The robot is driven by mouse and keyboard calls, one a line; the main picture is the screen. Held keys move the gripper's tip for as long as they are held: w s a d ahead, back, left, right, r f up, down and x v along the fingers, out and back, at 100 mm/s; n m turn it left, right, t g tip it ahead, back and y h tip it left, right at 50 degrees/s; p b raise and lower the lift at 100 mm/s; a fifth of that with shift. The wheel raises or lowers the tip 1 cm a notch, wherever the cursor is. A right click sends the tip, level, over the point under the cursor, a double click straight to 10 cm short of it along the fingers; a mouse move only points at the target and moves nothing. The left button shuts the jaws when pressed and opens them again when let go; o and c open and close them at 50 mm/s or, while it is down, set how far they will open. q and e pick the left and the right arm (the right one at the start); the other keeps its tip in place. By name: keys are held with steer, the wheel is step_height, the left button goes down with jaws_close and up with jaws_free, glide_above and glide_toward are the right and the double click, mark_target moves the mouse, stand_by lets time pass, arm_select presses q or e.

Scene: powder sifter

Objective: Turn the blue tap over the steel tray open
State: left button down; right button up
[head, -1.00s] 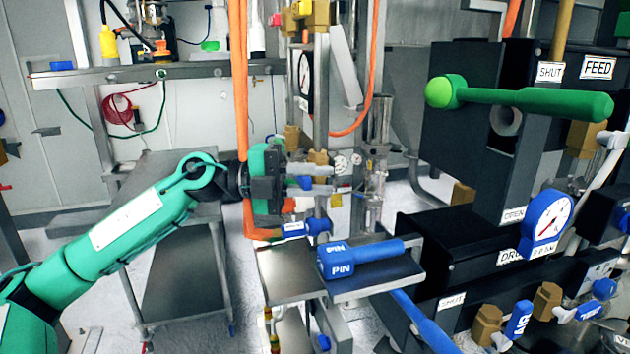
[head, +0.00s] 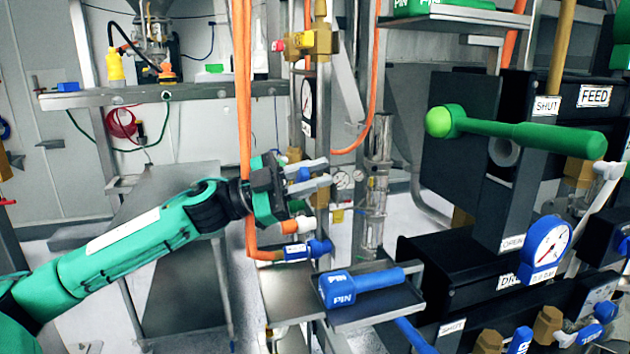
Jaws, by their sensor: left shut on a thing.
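My left gripper (head: 322,175) reaches in from the left at the centre of the head view. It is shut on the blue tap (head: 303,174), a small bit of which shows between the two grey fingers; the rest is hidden. The fingers point right and are slightly tilted. A steel tray (head: 282,293) lies below the gripper. My right gripper is not in view.
A blue block marked PIN (head: 362,290) lies on a shelf just right of the tray. A blue elbow fitting (head: 320,247) joins an orange hose (head: 243,90) below the gripper. A green lever (head: 530,130) sticks out at right.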

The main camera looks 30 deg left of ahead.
arm_select(q)
steer(key=shift+w+a+r+n+t+y+p, duration=0.25)
steer(key=shift+w+a+n+t+y, duration=0.4)
steer(key=shift+n, duration=1.2)
steer(key=shift+w+a+r+n+t+y+p, duration=0.3)
steer(key=shift+n+t, duration=0.65)
steer(key=shift+n, duration=0.95)
steer(key=shift+w+a+r+n+t+y+p, duration=0.25)
steer(key=shift+a+n+t+y, duration=0.45)
steer(key=shift+n, duration=1.15)
steer(key=shift+w+d+f, duration=0.1)
steer(key=shift+d, duration=0.05)
steer(key=c, duration=1.3)
jaws_free()
steer(key=shift+f, duration=0.1)
